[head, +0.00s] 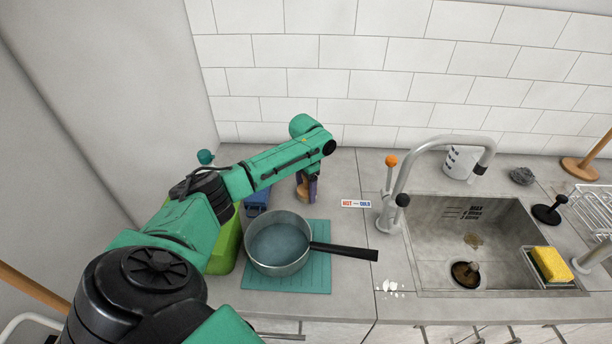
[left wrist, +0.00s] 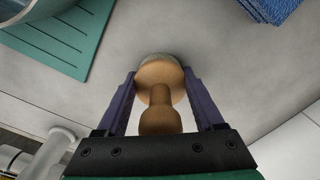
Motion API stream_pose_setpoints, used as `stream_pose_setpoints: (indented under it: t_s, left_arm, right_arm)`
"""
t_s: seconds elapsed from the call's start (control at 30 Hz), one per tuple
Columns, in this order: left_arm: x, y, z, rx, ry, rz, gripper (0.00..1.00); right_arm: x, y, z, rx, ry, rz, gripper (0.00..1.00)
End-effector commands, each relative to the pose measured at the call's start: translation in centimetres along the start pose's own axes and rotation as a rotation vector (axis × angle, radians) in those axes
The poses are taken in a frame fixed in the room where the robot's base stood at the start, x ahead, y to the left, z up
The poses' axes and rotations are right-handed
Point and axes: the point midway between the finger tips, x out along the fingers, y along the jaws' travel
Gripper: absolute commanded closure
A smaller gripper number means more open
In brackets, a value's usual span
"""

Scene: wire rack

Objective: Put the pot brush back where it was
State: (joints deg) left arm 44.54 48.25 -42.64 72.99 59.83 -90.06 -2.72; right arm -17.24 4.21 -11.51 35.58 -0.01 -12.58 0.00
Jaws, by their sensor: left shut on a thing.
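The pot brush (left wrist: 158,94) has a round wooden head and a knob handle, seen large in the left wrist view. My left gripper (left wrist: 158,88) is shut on it, with one purple finger on either side of the round head. In the head view the brush (head: 302,188) shows small between the fingers of my left gripper (head: 306,190), over the counter behind the pot. I cannot tell whether the brush touches the counter. My right gripper is not in view.
A pot (head: 278,262) of water stands on a teal mat (head: 310,283), its black handle pointing right. A blue cloth or sponge (head: 256,203) lies left of the brush. A green container (head: 226,250) stands left of the pot. The tap (head: 400,196) and sink (head: 450,262) are to the right.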

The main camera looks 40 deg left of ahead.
Motion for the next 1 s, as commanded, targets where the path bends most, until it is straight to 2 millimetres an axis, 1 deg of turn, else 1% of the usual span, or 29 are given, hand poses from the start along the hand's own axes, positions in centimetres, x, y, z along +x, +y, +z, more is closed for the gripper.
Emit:
stream_pose_setpoints:
  t_s: [0.03,0.07,0.1,0.37,0.47,0.57,0.7,0.8,0.9,1.0]
  left_arm:
    - [0.1,0.0,0.0,0.0,0.0,0.001,0.19]
    - [0.1,0.0,0.0,0.0,0.0,0.001,0.08]
    - [0.1,0.0,0.0,0.0,0.0,0.001,0.01]
    - [-0.1,0.0,0.0,0.0,0.0,0.0,0.01]
    - [-0.9,0.0,-0.1,0.0,0.003,0.0,0.01]
    - [-2.9,0.0,-0.1,0.001,0.005,0.0,0.01]
    - [-6.8,0.0,-0.1,0.0,0.006,-0.001,0.01]
    - [-9.3,0.0,-0.1,0.001,0.006,0.001,0.01]
    - [-11.2,0.0,-0.1,0.0,0.004,0.001,0.01]
    - [-12.0,0.0,-0.1,0.0,0.001,0.002,0.01]
  right_arm:
    - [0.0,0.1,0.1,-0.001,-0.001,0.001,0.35]
    - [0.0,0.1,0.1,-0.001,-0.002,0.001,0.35]
    - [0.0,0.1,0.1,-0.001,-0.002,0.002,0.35]
    - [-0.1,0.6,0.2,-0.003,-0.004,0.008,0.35]
    - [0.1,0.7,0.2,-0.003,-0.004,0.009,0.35]
    - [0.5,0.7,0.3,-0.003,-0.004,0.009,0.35]
    - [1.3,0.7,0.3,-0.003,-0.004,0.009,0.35]
    - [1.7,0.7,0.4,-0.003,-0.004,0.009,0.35]
    - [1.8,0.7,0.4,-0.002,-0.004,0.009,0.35]
    - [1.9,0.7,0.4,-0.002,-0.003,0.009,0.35]
